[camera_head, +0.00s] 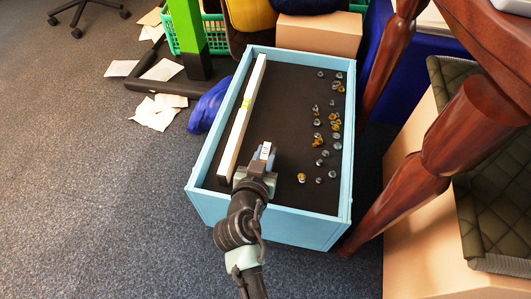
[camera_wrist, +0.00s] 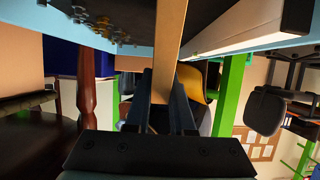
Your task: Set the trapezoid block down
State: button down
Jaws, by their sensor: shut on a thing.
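My gripper (camera_head: 266,157) is over the near part of a light blue tray (camera_head: 270,226) with a dark floor. It is shut on the trapezoid block, whose small pale end (camera_head: 266,147) shows between the fingers. In the wrist view the block (camera_wrist: 168,45) is a tan strip between the two fingers (camera_wrist: 160,92), running up to the top edge of the picture. The fingers and the picture edge hide part of it. I cannot tell whether the block touches the tray floor.
A long white bar (camera_head: 240,125) with a yellow-green patch lies along the tray's left side, close left of my gripper. Several small clear and amber pieces (camera_head: 319,122) lie scattered on the right. The dark floor between them is bare. Wooden table legs (camera_head: 455,140) stand beyond the right wall.

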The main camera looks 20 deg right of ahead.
jog(key=c, duration=0.8)
grip_release()
jog(key=shift+f, duration=0.1)
jog(key=shift+o, duration=0.2)
jog(key=shift+r+p, duration=0.35)
jog(key=shift+p, duration=0.05)
jog(key=p+v, duration=0.5)
jog(key=v, duration=0.7)
jog(key=w+a+r+t+y, duration=0.15)
jog(key=w+r, duration=0.25)
jog(key=r, duration=0.5)
jog(key=w+a+r+n+t, duration=0.1)
jog(key=w+r+t, duration=0.2)
jog(key=r, duration=0.6)
jog(key=w+a+r+t+y, duration=0.15)
jog(key=w+r, duration=0.25)
jog(key=r, duration=0.4)
jog(key=s+a+r+n+t+y, duration=0.1)
jog(key=s+r+n+t, duration=0.1)
jog(key=r, duration=0.9)
jog(key=s+a+r+n+t+y, duration=0.2)
jog(key=s+r+t, duration=0.2)
jog(key=r, duration=0.6)
jog(key=s+a+r+n+t+y, duration=0.1)
jog(key=s+r+t, duration=0.3)
jog(key=r, duration=0.7)
jog(key=shift+s+a+r+n, duration=0.2)
jog(key=shift+s+r+n, duration=0.2)
jog(key=shift+s, duration=0.55)
